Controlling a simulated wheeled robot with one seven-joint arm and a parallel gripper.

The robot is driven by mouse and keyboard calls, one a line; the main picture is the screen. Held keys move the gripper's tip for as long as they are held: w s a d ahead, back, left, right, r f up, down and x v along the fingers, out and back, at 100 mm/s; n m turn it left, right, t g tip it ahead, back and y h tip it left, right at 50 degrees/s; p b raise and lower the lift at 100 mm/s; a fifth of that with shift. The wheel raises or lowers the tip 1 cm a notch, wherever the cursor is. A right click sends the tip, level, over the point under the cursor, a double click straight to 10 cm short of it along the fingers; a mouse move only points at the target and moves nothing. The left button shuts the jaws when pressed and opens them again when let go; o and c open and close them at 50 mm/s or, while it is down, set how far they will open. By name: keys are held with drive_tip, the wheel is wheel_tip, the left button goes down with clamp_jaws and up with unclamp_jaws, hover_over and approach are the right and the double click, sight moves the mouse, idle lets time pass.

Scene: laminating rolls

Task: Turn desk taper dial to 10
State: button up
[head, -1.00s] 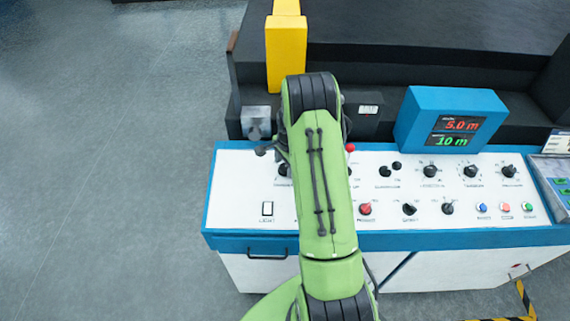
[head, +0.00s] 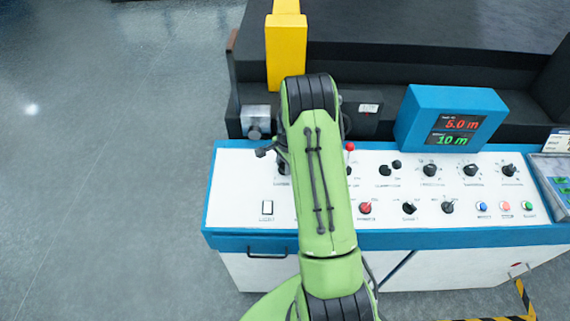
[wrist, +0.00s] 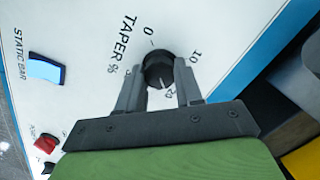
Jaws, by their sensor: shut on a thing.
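The taper dial (wrist: 158,70) is a round black knob on the white panel in the wrist view, under the label "TAPER %". Marks 0 and 10 are readable around it; another mark below, apparently 20, is partly covered. A pale pointer line on the knob faces down toward that lower mark, away from the 10. My gripper (wrist: 158,75) is shut on the dial, one finger on each side.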

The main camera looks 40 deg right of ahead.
drive_tip(key=n+b, duration=0.2)
drive_tip(key=n, duration=0.2)
drive_tip(key=shift+w+f+b, duration=0.1)
drive_tip(key=shift+b, duration=0.3)
drive_tip(key=n+b, duration=0.2)
drive_tip(key=n, duration=0.2)
drive_tip(key=shift+n+g, duration=0.4)
drive_tip(key=n+b, duration=0.1)
drive_tip(key=n, duration=0.3)
drive_tip(key=shift+a+h, duration=0.1)
drive_tip(key=shift+h, duration=0.3)
drive_tip(key=shift+n+b, duration=0.75)
drive_tip(key=shift+n, duration=1.45)
drive_tip(key=o, duration=1)
drive_tip(key=shift+o, duration=0.2)
